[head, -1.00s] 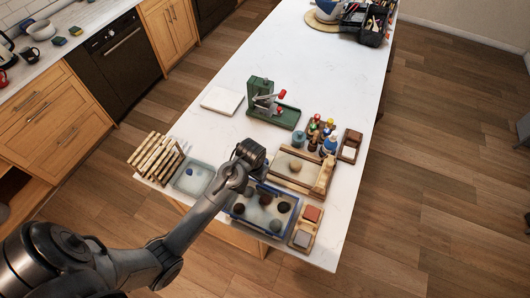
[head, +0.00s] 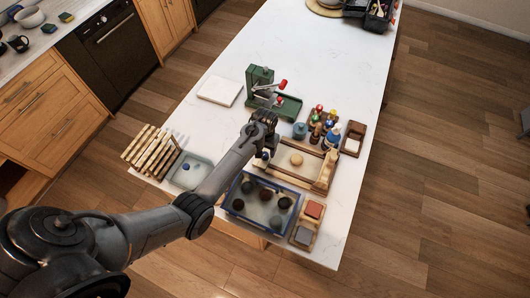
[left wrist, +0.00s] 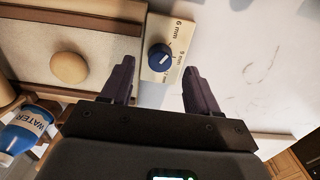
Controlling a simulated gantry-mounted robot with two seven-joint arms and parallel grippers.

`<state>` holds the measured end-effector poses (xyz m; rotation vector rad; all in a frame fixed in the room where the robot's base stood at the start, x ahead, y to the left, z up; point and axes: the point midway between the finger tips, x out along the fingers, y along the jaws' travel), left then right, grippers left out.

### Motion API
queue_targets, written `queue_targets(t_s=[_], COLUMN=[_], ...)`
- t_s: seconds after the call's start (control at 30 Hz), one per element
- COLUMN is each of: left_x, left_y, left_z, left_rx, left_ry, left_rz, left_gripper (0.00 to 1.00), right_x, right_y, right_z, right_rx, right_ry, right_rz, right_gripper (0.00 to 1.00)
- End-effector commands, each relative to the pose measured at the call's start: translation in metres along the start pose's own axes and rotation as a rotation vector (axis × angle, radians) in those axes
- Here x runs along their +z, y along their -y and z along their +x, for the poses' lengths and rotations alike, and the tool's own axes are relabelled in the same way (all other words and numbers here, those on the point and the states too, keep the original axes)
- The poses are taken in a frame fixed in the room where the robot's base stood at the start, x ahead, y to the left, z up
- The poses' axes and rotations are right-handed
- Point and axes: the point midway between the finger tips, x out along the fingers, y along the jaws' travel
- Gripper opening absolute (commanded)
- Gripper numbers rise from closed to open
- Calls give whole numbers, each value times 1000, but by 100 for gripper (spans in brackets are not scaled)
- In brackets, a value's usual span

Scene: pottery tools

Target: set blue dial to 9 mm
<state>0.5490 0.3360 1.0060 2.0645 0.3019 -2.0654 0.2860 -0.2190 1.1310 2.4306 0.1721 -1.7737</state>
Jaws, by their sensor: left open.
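The blue dial (left wrist: 160,57) is a round knob with a white mark, on a pale plate (left wrist: 178,40) with printed labels. "6 mm" reads clearly at the top and "9 mm" at the right; a lower label is partly unreadable. Which label the mark points at is hard to tell. My left gripper (left wrist: 158,68) is open, one finger on each side of the dial in the left wrist view; I cannot tell whether they touch it. In the head view the left gripper (head: 265,152) is over the left edge of the wooden frame (head: 318,180). My right gripper is out of view.
A tan ball (head: 296,160) lies inside the wooden frame. A blue-rimmed tray (head: 232,212) stands in front, a green press (head: 259,80) behind. Bottles, including a blue water bottle (left wrist: 22,135), stand beside the frame.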

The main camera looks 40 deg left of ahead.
Motion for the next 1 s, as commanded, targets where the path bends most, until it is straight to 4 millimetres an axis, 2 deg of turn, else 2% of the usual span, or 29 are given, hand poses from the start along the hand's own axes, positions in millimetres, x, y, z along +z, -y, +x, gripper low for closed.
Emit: queue_targets(t_s=[0.1,0.3,0.67,1.0], left_x=[0,0,0,0], left_y=[0,0,0,0], left_z=[15,30,33,33], left_rx=[0,0,0,0], left_ry=[2,-1,-1,-1], left_rz=[0,1,1,1], left_gripper=[60,60,60,8], right_x=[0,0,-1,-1], right_y=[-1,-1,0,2], right_z=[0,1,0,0], right_rx=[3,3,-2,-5], right_ry=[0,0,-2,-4], right_rz=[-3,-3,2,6], right_gripper=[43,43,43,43])
